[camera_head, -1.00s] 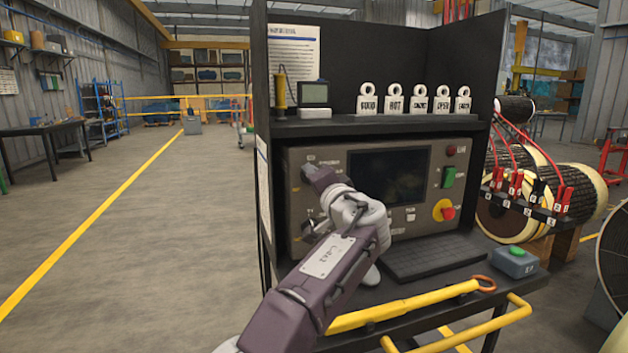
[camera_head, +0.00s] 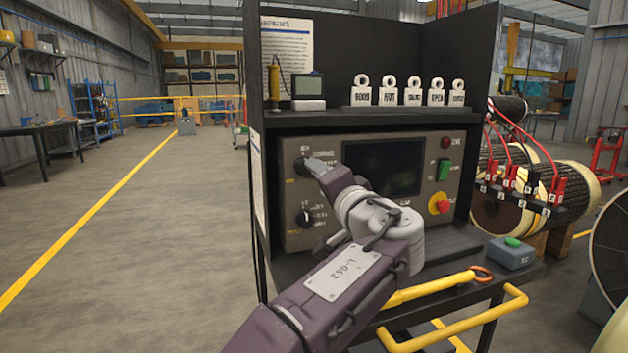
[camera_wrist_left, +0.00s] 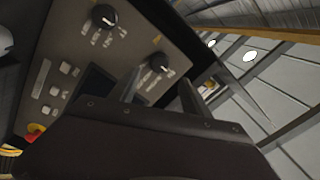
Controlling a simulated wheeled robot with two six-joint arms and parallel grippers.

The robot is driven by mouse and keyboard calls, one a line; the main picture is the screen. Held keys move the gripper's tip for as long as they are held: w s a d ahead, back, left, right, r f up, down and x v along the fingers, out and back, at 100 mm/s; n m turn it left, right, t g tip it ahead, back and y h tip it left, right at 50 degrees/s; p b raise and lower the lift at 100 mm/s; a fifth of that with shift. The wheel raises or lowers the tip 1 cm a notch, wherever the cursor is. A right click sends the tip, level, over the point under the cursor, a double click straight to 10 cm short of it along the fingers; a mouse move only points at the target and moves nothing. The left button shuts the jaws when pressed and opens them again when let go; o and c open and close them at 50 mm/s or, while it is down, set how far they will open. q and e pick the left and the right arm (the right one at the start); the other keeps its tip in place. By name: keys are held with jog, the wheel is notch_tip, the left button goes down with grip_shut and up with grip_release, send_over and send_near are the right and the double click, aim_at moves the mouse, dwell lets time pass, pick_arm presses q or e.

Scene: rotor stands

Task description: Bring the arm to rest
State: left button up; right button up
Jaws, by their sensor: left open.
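My left arm (camera_head: 340,275) reaches up from the bottom of the head view in front of the grey control panel (camera_head: 330,225). Its gripper (camera_head: 318,164) appears just right of the upper black knob (camera_head: 302,166); contact cannot be made out in the head view. In the wrist view the two fingers (camera_wrist_left: 160,92) are apart with nothing between them. The upper knob (camera_wrist_left: 160,62) and lower knob (camera_wrist_left: 104,17) show beyond them. The lower knob (camera_head: 305,216) is uncovered in the head view. My right gripper is in neither view.
A shelf above the panel holds several white tags (camera_head: 412,92) and a small meter (camera_head: 308,88). Open floor lies left.

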pick_arm(q)
jog(key=shift+s, duration=0.25)
